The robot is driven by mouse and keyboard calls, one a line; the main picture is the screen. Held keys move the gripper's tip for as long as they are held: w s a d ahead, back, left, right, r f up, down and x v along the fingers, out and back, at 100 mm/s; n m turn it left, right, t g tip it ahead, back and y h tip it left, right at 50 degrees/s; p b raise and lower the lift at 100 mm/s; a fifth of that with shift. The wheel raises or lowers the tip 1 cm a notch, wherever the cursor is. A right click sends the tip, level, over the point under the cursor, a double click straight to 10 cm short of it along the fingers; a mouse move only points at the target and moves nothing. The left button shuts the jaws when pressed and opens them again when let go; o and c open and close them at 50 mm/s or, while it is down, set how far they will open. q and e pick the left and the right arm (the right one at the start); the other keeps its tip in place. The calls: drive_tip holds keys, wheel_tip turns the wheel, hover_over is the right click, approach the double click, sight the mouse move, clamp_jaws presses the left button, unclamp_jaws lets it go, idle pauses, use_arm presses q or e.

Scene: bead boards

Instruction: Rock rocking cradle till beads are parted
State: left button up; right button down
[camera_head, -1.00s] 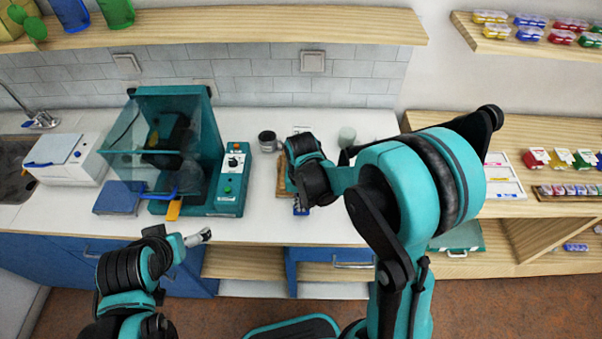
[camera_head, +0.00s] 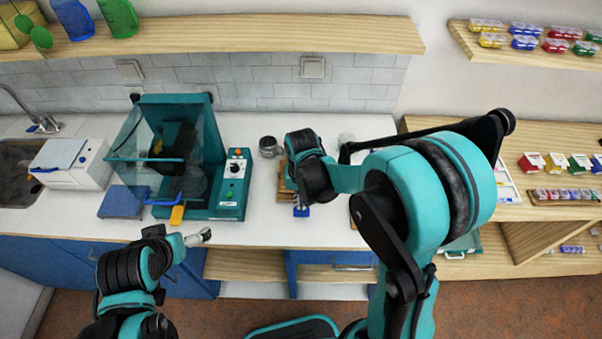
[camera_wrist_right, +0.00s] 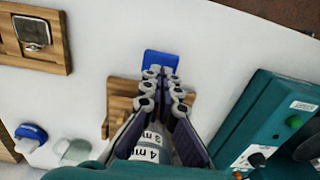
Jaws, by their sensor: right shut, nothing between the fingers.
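The wooden cradle (camera_wrist_right: 122,92) lies on the white worktop under my right gripper. Its blue end piece (camera_wrist_right: 161,62) sticks out past the fingertips; in the head view the cradle (camera_head: 283,182) is mostly hidden by my right wrist. White labels reading "3 m" and "4 m" (camera_wrist_right: 148,154) show between the finger bases. My right gripper (camera_wrist_right: 161,76) is shut and empty, its tips over the cradle close to the blue end; whether they touch it is unclear. No beads can be made out. My left gripper (camera_head: 198,237) hangs in front of the counter, its jaws too small to read.
A teal machine with a clear shield (camera_head: 228,200) stands left of the cradle. A grey jar (camera_head: 269,146) stands behind. A wooden board with a metal piece (camera_wrist_right: 60,45) lies on the other side. Open white worktop (camera_head: 262,225) lies between machine and cradle.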

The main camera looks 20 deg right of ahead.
sight(301, 211)
drive_tip(key=shift+f, duration=0.1)
wheel_tip(301, 211, down, 5)
drive_tip(key=b, duration=0.4)
drive_tip(key=shift+r+p, duration=1.7)
drive_tip(key=shift+r, duration=0.9)
drive_tip(key=shift+r, duration=0.1)
wheel_tip(301, 211, up, 6)
drive_tip(key=p, duration=0.4)
